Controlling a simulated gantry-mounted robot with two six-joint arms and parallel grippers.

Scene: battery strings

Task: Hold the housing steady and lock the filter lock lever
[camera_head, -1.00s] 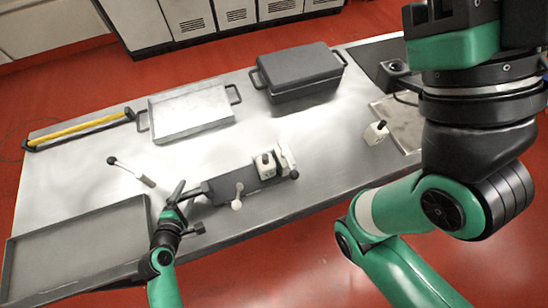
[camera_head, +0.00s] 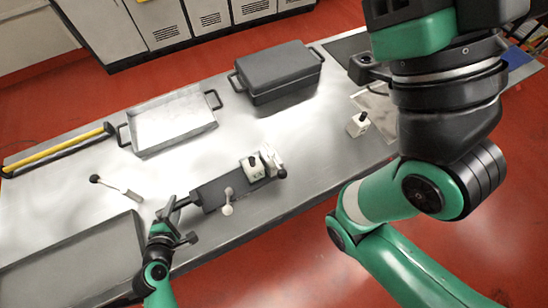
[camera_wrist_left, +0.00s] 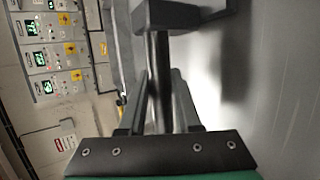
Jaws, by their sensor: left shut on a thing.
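The housing (camera_head: 212,193) is a long dark grey block on the metal table in the head view. A white block with a dark knob (camera_head: 252,168) and a paler upright part (camera_head: 270,158) stand at its right end. A short lever with a white round end (camera_head: 228,209) sticks out at its front side; I cannot tell whether this is the lock lever. My left gripper (camera_head: 178,205) is at the housing's left end, shut on its dark bar handle. The left wrist view shows this bar (camera_wrist_left: 162,75) between the fingers. My right gripper is out of view.
A grey tray (camera_head: 135,228) lies at the front left. A metal tray with handles (camera_head: 212,124) and a dark lidded box (camera_head: 280,72) stand behind. A black-tipped lever (camera_head: 118,187) lies left. A small white block (camera_head: 357,125) is at right, near my right arm.

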